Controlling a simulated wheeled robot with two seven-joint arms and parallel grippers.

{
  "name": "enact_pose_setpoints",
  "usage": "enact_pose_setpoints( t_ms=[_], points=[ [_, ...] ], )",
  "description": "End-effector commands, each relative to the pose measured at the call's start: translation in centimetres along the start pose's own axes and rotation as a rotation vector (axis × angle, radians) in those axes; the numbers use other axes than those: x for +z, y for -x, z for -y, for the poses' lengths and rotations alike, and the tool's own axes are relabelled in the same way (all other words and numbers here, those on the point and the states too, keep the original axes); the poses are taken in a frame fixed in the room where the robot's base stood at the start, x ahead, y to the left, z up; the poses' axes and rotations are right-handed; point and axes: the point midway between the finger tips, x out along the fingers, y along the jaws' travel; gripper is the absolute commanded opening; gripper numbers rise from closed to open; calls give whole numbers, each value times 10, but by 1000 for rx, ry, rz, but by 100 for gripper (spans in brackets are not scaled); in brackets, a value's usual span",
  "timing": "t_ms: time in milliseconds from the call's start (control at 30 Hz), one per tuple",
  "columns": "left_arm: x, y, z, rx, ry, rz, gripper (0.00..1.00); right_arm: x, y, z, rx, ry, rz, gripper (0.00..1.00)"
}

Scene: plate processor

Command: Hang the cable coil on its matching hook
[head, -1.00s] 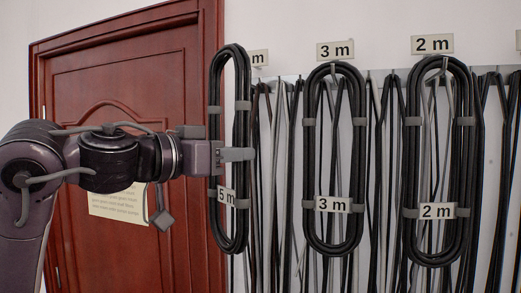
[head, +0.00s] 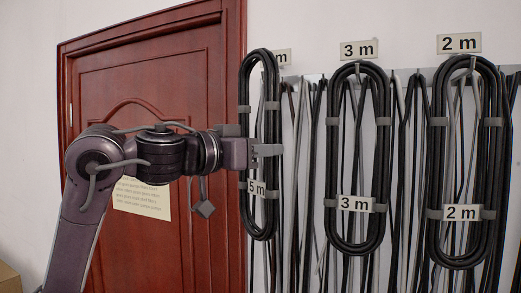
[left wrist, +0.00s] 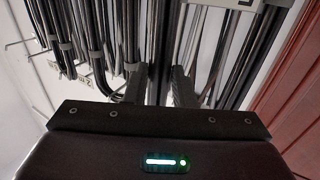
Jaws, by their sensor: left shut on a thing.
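My left gripper (head: 266,151) is shut on a black cable coil (head: 245,88) with grey ties and a 5 m tag (head: 256,188). The coil hangs upright and looks narrow, turned partly edge-on to the head camera. It stands in front of the left end of the cable wall. A wall sign (head: 281,57) behind it is partly covered; only its "m" shows, and the hook under it is hidden. In the left wrist view the two fingers (left wrist: 160,88) close around dark cable, but the coil's outline there is unclear. My right gripper is out of view.
A 3 m coil (head: 336,150) hangs under the 3 m sign (head: 359,50), and a 2 m coil (head: 437,150) under the 2 m sign (head: 459,43). Loose cables hang close behind them. A red door (head: 130,75) is at the left; a box (head: 9,278) shows at the lower left.

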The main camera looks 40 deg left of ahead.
Motion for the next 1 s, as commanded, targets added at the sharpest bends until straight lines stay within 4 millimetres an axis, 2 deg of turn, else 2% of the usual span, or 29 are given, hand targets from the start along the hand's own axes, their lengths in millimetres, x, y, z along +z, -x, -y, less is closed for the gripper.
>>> enact_pose_setpoints(
  t_ms=[300, 700, 1000],
  points=[
    [1, -17, 9, 0, 1, -2, 0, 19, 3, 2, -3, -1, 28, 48],
    [3, -37, 19, 1, 2, -2, 0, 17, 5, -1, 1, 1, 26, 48],
    [18, -46, 24, 0, 1, -2, 0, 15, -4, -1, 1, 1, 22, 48]
  ],
)
